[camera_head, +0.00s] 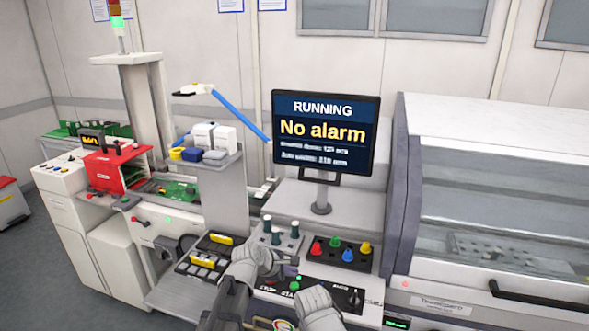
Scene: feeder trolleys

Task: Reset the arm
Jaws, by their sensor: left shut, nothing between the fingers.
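My left gripper (277,272) is in front of the machine, low in the middle of the head view. It is shut and empty, over the button panel (340,294), close to its left end. I cannot tell whether it touches the panel. My right arm shows only as a grey rounded part (318,306) at the bottom edge, and its fingers cannot be made out. The monitor (325,130) behind reads "RUNNING" and "No alarm".
A panel with red, green, blue and yellow knobs (341,248) stands below the monitor. Dark bottle-like pieces (267,224) stand to its left. A clear-covered machine (490,200) fills the right. A shelf with small boxes (208,155) and a red box (113,168) are left.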

